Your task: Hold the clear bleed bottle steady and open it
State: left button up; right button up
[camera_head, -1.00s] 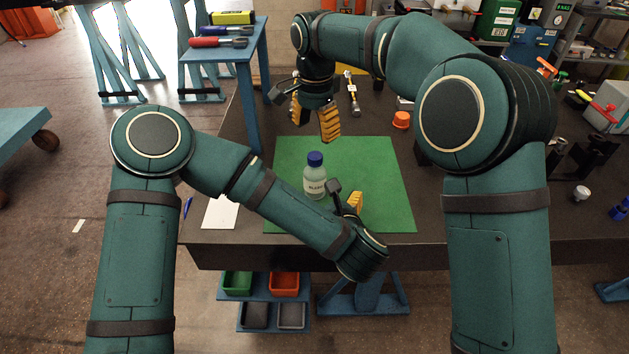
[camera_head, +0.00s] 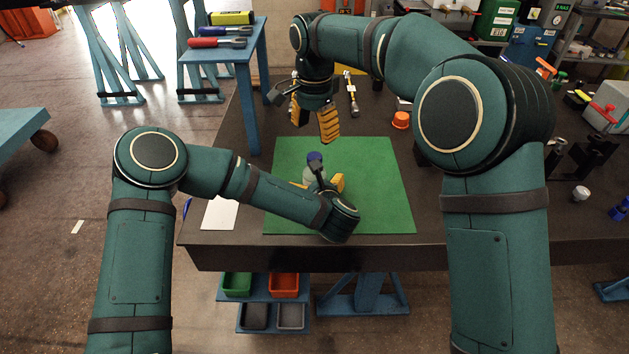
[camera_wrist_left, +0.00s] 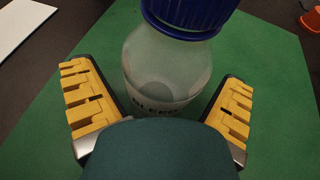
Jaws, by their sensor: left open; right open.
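The clear bleed bottle (camera_head: 310,174) with a blue cap (camera_head: 314,157) stands upright on the green mat (camera_head: 375,190). My left gripper (camera_head: 318,184) is open low at the bottle, and its wrist hides the bottle's lower part in the head view. In the left wrist view the bottle (camera_wrist_left: 165,72) stands between the spread yellow fingers of my left gripper (camera_wrist_left: 160,103), with a gap on each side; its blue cap (camera_wrist_left: 190,14) is at the top edge. My right gripper (camera_head: 313,118) is open and empty above the table's far side, behind the bottle.
A white sheet (camera_head: 219,212) lies left of the mat. An orange cap-like part (camera_head: 400,120) stands at the back right. A blue stand (camera_head: 246,100) rises at the left table edge. The right half of the mat is clear.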

aim_at(315, 156)
pick_arm(q)
grip_shut()
pick_arm(e)
jog(key=m, duration=0.4)
jog(key=shift+f, duration=0.2)
jog(key=m, duration=0.4)
jog(key=shift+s, duration=0.1)
jog(key=m, duration=0.9)
jog(key=shift+r+m, duration=0.15)
jog(key=shift+m, duration=0.25)
jog(key=shift+f, duration=3.95)
